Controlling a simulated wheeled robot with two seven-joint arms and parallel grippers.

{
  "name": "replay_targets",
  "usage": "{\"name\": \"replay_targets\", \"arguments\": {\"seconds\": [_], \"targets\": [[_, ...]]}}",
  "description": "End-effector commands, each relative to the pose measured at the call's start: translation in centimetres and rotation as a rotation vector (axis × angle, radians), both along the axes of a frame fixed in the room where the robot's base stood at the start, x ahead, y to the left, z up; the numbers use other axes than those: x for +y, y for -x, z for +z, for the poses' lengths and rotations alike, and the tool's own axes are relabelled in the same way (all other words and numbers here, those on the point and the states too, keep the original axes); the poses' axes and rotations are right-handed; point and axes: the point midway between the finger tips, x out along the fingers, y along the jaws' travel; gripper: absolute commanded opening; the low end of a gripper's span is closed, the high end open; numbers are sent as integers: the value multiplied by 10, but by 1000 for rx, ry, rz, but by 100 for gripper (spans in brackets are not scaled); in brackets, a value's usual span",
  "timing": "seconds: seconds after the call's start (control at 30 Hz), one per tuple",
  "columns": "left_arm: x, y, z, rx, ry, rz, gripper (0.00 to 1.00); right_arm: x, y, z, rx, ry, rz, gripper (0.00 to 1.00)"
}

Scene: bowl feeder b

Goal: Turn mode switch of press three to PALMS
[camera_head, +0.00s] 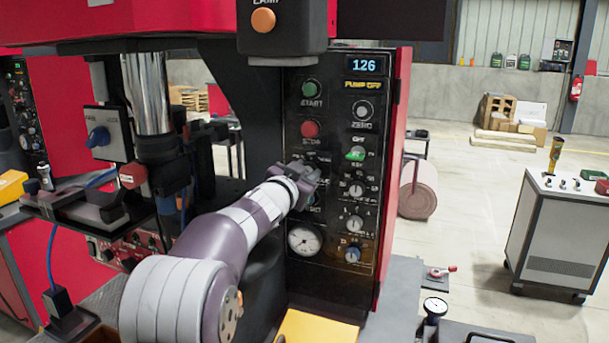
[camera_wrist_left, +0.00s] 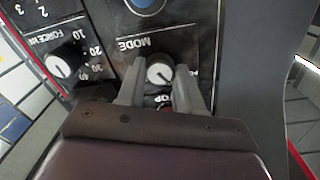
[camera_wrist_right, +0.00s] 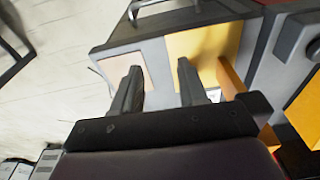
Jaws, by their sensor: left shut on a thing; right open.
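The press panel (camera_head: 345,225) is black, with a "126" display, buttons, knobs and a gauge. My left gripper (camera_head: 306,180) is at its left part, below the red button. In the left wrist view, the mode switch (camera_wrist_left: 159,71) is a small round knob with a pale face and dark pointer mark, beside the label "MODE" (camera_wrist_left: 133,45). My left gripper (camera_wrist_left: 159,78) has one finger on each side of it and is shut on it. The switch's position labels are hidden or unreadable. My right gripper (camera_wrist_right: 158,90) is open and empty, seen only in the right wrist view.
A green start button (camera_head: 311,89) and red stop button (camera_head: 310,129) sit above the left gripper. A force knob (camera_wrist_left: 62,64) is nearby. A hanging box with an orange button (camera_head: 263,20) is overhead. A yellow surface (camera_wrist_right: 205,45) lies beyond the right gripper. A grey cart (camera_head: 560,225) stands right.

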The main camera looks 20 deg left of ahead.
Motion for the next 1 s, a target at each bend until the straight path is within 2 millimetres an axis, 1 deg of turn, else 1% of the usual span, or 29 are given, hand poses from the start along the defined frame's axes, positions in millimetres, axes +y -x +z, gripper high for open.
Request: {"name": "replay_targets", "arguments": {"seconds": [1.0], "targets": [[-2,0,-2,54,-958,0,5,0,0,-32,0,0,0,43]]}}
